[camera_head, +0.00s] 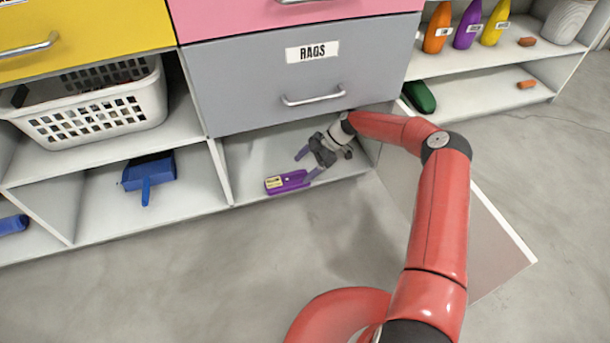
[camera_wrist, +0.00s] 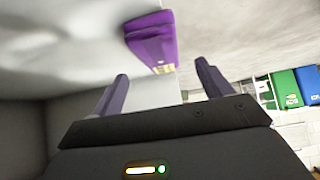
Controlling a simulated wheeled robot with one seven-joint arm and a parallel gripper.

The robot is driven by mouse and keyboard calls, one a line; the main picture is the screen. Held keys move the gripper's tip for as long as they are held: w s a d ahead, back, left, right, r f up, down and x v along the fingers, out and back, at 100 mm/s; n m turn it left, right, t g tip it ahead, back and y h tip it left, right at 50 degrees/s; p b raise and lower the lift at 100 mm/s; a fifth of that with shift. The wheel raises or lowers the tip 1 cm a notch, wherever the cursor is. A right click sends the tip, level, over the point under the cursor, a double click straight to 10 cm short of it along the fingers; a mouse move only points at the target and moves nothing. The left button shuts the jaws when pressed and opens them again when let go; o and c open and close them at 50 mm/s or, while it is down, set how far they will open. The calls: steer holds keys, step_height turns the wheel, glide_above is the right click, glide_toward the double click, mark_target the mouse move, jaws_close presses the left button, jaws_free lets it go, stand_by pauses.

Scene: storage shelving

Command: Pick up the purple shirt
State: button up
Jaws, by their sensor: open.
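A purple object (camera_head: 287,182) with a yellowish label lies near the front edge of the low shelf compartment under the grey drawer. Its shape looks like a flat bottle or a folded item; I cannot tell that it is a shirt. In the wrist view the purple object (camera_wrist: 152,38) is ahead of my gripper, between and beyond the fingers. My gripper (camera_head: 308,164) is inside the same compartment, open, just right of the purple object. In the wrist view the two fingers of my gripper (camera_wrist: 162,84) are spread apart with nothing between them.
A grey drawer labelled RAGS (camera_head: 310,80) hangs just above the compartment. An open door panel (camera_head: 470,230) stands to the right of my gripper. A white basket (camera_head: 95,105) and a blue dustpan (camera_head: 150,172) sit left. The floor in front is clear.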

mark_target(289, 179)
steer(key=shift+w+d, duration=0.1)
steer(key=shift+w+a+f, duration=0.1)
steer(key=shift+a+f, duration=0.1)
steer(key=shift+f, duration=0.05)
steer(key=x, duration=0.3)
steer(key=b+x, duration=0.1)
steer(key=x, duration=0.3)
steer(key=shift+s+a+r, duration=0.2)
steer(key=shift+s+a, duration=0.05)
steer(key=shift+a, duration=0.05)
steer(key=c, duration=1.1)
steer(key=shift+r, duration=0.1)
